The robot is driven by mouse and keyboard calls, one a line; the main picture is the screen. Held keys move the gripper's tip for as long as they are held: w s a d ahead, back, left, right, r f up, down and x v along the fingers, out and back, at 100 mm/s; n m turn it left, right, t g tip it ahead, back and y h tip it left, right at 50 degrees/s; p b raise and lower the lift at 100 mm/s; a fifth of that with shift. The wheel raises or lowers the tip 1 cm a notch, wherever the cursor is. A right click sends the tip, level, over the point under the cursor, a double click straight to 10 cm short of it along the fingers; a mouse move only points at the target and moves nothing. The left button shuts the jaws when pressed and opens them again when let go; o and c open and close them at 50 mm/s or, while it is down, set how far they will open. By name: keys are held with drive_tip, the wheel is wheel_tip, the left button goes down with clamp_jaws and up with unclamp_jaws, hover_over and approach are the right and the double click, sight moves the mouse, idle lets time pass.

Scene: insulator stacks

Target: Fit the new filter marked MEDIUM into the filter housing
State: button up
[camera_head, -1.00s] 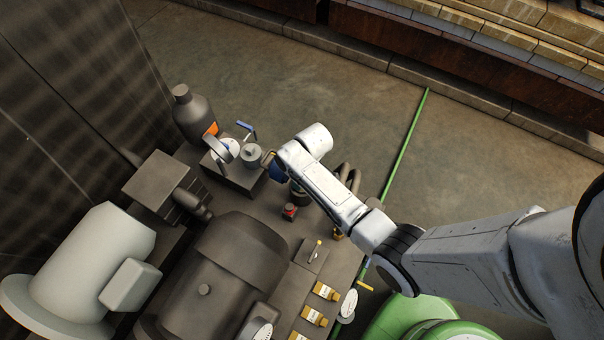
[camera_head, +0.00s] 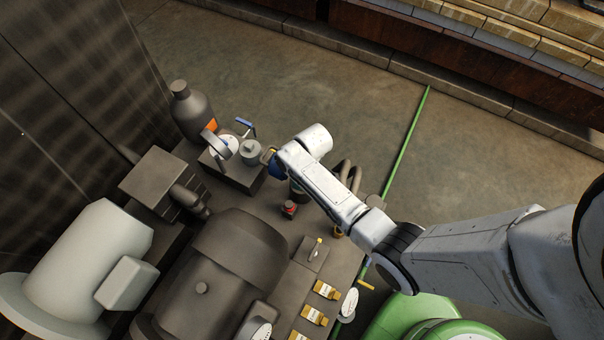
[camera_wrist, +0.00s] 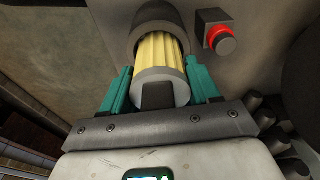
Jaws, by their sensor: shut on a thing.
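In the wrist view, my gripper (camera_wrist: 158,66) has its teal fingers on both sides of a yellow pleated filter (camera_wrist: 161,52) with a grey end cap. It is shut on the filter. The filter's far end is at the round mouth of the dark grey housing (camera_wrist: 147,36), whose rim hides that end. I cannot tell how deep it sits. No MEDIUM marking is readable on the filter. In the head view, my arm hides the gripper's fingers and the held filter.
A red button (camera_wrist: 222,40) sits right of the housing; a red button also shows in the head view (camera_head: 289,208). Several labelled yellow items (camera_head: 326,290) lie along the bench edge. A gauge (camera_head: 229,144) and a blue-handled valve (camera_head: 245,125) stand beyond my wrist.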

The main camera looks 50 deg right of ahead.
drive_tip(key=shift+f+b, duration=0.7)
drive_tip(key=shift+f, duration=0.25)
drive_tip(key=o, duration=1.2)
drive_tip(key=shift+o, duration=0.2)
drive_tip(key=r, duration=0.3)
drive_tip(key=s+r, duration=0.1)
drive_tip(key=r, duration=0.3)
drive_tip(key=r+p, duration=0.1)
drive_tip(key=r, duration=0.2)
drive_tip(key=shift+s+d+r, duration=0.2)
drive_tip(key=shift+s+r, duration=0.1)
drive_tip(key=shift+r, duration=0.05)
drive_tip(key=s+a+r+m, duration=0.1)
drive_tip(key=s+a+r, duration=0.2)
drive_tip(key=s, duration=0.5)
drive_tip(key=s+a+r+m, duration=0.2)
drive_tip(key=s+a+r, duration=0.2)
drive_tip(key=s, duration=0.5)
drive_tip(key=shift+s+a+r+g+h, duration=0.2)
drive_tip(key=shift+r+g+h, duration=0.1)
drive_tip(key=shift+g, duration=0.1)
drive_tip(key=shift+s+d+r, duration=0.1)
drive_tip(key=shift+s+r, duration=0.15)
drive_tip(key=shift+c, duration=0.4)
